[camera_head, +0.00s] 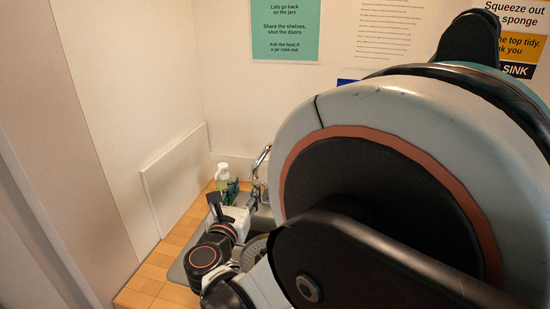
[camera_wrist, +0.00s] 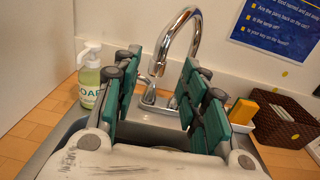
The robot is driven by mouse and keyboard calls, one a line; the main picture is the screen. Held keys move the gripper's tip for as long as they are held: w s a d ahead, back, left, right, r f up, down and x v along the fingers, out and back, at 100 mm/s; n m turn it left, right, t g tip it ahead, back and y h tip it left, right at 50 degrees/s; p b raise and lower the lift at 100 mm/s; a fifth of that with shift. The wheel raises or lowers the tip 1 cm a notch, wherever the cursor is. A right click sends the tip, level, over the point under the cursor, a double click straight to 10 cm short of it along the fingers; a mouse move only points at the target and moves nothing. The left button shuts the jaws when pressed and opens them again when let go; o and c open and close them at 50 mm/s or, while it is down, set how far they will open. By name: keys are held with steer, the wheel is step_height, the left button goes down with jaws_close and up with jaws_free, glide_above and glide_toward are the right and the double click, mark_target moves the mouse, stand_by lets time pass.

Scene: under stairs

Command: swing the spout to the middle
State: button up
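The chrome spout (camera_wrist: 184,18) arches up from behind the right finger in the wrist view, and its open end hangs to the left between my fingers. In the head view the spout (camera_head: 262,158) rises at the back of the sink, partly hidden by my arm. My gripper (camera_wrist: 162,66) is open, with one teal-padded finger on each side of the spout's end in the picture. I see no clear contact, and depth is hard to judge. My gripper (camera_head: 232,192) is small in the head view. The tap base (camera_wrist: 158,103) shows low between the fingers.
A soap bottle (camera_wrist: 90,82) stands left of the grey sink (camera_wrist: 72,128) on the wooden counter (camera_wrist: 42,122). A yellow sponge (camera_wrist: 243,110) and a brown woven basket (camera_wrist: 286,120) sit on the right. A low wall panel (camera_head: 175,178) stands left of the counter.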

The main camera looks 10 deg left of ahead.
steer(key=w, duration=0.3)
steer(key=w+b, duration=0.1)
steer(key=w, duration=0.2)
steer(key=w+d, duration=0.1)
steer(key=w, duration=0.2)
steer(key=shift+w+b, duration=0.1)
steer(key=shift+b, duration=0.2)
jaws_close()
